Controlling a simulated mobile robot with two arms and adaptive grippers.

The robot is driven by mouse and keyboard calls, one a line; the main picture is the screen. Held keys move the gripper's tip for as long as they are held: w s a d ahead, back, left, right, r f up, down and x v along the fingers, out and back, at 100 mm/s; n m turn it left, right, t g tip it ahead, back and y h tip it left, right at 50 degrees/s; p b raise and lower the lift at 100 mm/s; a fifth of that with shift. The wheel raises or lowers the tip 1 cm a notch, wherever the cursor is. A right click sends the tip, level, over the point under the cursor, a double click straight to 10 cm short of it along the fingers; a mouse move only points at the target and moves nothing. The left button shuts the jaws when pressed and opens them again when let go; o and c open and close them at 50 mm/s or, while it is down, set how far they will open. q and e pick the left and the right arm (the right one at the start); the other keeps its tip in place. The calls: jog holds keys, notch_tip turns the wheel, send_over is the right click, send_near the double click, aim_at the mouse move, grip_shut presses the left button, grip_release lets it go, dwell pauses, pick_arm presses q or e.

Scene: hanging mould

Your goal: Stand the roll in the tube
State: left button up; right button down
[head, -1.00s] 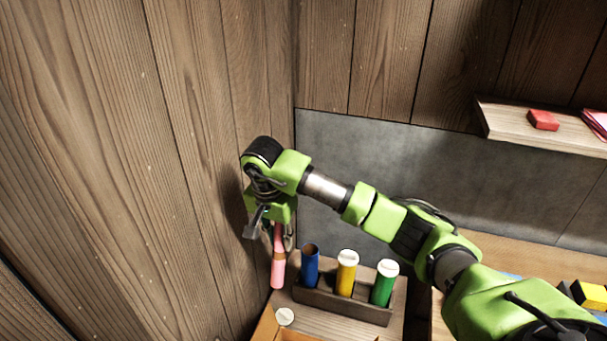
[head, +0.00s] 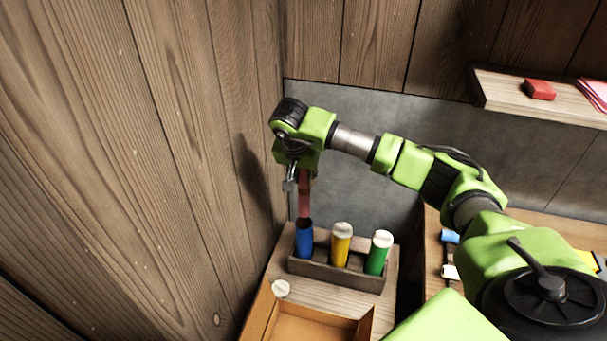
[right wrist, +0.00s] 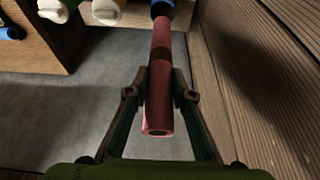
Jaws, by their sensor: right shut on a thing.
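The roll (head: 304,203) is a slim pink-red cylinder with a darker band, upright in the head view. My right gripper (head: 302,181) is shut on its upper part, above the rack at the back left. The roll's lower end meets the mouth of the blue tube (head: 303,241); how deep it sits inside is hidden. In the right wrist view the roll (right wrist: 160,85) lies between both fingers, its near end showing, and its far end reaches the blue tube (right wrist: 162,9). My left gripper is out of view.
The dark wooden rack (head: 335,276) also holds a yellow tube (head: 341,248) and a green tube (head: 377,257), both with white tops. A white disc (head: 281,289) lies in front of it, by an orange-brown tray (head: 257,322). A plank wall stands close on the left.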

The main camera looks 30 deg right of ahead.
aim_at(303, 216)
notch_tip(303, 216, down, 2)
jog(key=shift+f+b, duration=0.2)
jog(key=shift+b, duration=0.35)
notch_tip(303, 216, down, 14)
jog(key=b, duration=1.1)
jog(key=shift+f, duration=0.25)
jog(key=shift+s+a+f+b, duration=0.25)
jog(key=shift+s+f+b, duration=0.2)
jog(key=shift+f, duration=0.2)
jog(key=c, duration=1.7)
grip_release()
jog(key=shift+w+d+f, duration=0.1)
jog(key=shift+w+f, duration=0.15)
jog(key=shift+f, duration=0.05)
jog(key=shift+r, duration=0.1)
